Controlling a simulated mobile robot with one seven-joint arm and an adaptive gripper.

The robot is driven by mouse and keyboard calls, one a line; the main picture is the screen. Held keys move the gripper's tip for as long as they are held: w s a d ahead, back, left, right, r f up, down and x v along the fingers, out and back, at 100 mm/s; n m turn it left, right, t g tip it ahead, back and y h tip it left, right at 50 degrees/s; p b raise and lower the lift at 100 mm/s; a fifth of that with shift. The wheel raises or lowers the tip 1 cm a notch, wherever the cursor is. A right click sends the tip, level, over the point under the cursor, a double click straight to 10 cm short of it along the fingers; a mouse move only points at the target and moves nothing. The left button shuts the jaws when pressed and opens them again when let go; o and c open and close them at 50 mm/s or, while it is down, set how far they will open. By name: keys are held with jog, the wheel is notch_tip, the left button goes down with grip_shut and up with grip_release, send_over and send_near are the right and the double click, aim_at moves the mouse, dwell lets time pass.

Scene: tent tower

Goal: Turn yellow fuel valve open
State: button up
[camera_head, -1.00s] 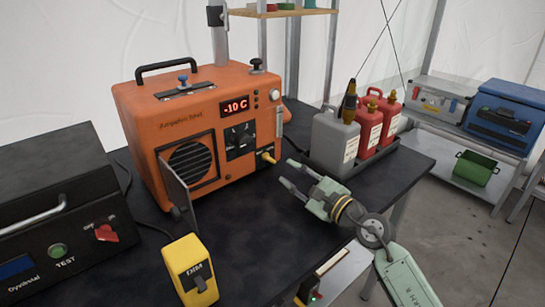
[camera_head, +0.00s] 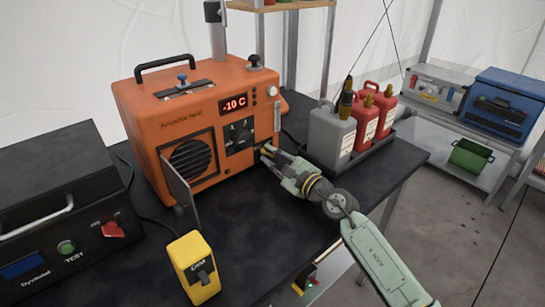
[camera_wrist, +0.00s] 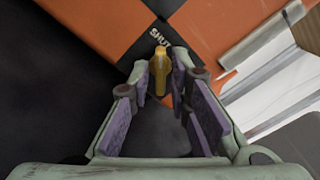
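The orange heater (camera_head: 215,130) stands on the dark table, its display reading -10 C. The yellow fuel valve (camera_wrist: 159,68) shows in the wrist view, sticking out of the heater's lower front corner below white lettering that I can only partly read. My gripper (camera_head: 266,152) is at that corner in the head view, and its fingers hide most of the valve there. In the wrist view my gripper (camera_wrist: 162,78) has its purple-padded fingers on either side of the valve. Gaps seem to show beside the valve, so the fingers look open around it.
A grey canister (camera_head: 330,137) and two red canisters (camera_head: 378,105) stand in a tray just right of my gripper. A yellow box (camera_head: 194,268) and a black test unit (camera_head: 65,215) are at the left. The table's middle is clear.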

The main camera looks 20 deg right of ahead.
grip_shut()
jog(key=shift+m, duration=0.3)
jog(key=m+b, duration=0.2)
jog(key=m, duration=0.1)
jog(key=shift+f, duration=0.1)
jog(key=m+b, duration=0.1)
jog(key=m, duration=0.8)
jog(key=shift+m, duration=0.3)
jog(key=m, duration=0.4)
jog(key=shift+m, duration=0.3)
dwell(0.3)
